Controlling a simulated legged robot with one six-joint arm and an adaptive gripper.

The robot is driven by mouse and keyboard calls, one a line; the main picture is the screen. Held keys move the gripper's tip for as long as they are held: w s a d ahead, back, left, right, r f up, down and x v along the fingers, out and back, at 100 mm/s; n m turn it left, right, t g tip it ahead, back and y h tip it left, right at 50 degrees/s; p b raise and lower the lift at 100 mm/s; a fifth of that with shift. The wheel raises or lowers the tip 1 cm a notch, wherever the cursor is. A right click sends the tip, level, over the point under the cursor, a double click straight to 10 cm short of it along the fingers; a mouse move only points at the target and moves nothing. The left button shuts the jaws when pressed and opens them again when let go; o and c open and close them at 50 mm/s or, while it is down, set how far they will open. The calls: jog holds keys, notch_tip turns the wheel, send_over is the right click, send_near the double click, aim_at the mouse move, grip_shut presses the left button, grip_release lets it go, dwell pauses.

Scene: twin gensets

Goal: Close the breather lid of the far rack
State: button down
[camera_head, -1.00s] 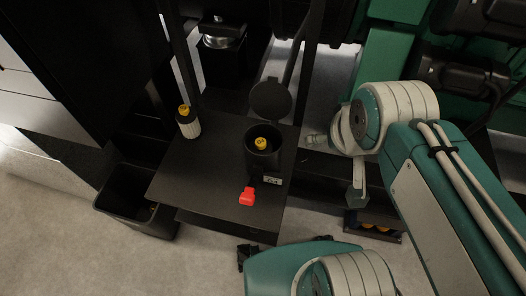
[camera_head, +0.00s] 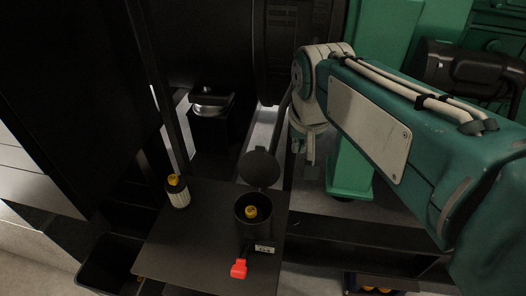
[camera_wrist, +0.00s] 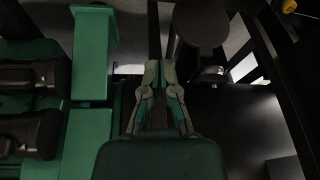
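In the head view a black round lid (camera_head: 262,168) stands raised, hinged at the back of a black cylindrical canister (camera_head: 253,222) on a dark shelf (camera_head: 190,245). A yellow-topped piece (camera_head: 251,211) sits inside the open canister. In the wrist view a dark disc, which looks like the same lid (camera_wrist: 201,24), lies above and right of my gripper (camera_wrist: 160,72). My gripper's fingertips are together with nothing between them, apart from the lid. In the head view my arm's end is right of and beyond the lid; its fingers are not clear there.
A white ribbed cylinder with a yellow top (camera_head: 178,191) stands left on the shelf. A red tag (camera_head: 239,269) lies at its front. A metal-topped black unit (camera_head: 212,105) stands behind. Green machinery (camera_head: 350,165) is on the right. A dark bin (camera_head: 105,268) is below left.

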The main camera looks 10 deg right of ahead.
jog(key=m+g, duration=0.1)
send_over(260, 166)
jog(key=d, duration=0.5)
jog(key=w+a+f+m+g, duration=0.15)
jog(key=w+f, duration=0.25)
jog(key=w, duration=0.4)
notch_tip(260, 166, down, 10)
jog(key=w+r, duration=0.1)
jog(key=shift+s+a+r, duration=0.1)
jog(key=shift+s+a, duration=0.2)
jog(key=shift+s, duration=0.3)
jog(key=shift+s+a+r, duration=0.1)
jog(key=shift+s+a, duration=0.15)
jog(key=shift+s, duration=0.35)
jog(key=shift+s+a+r, duration=0.1)
jog(key=shift+s+a, duration=0.2)
jog(key=shift+s, duration=0.3)
jog(key=shift+h, duration=0.3)
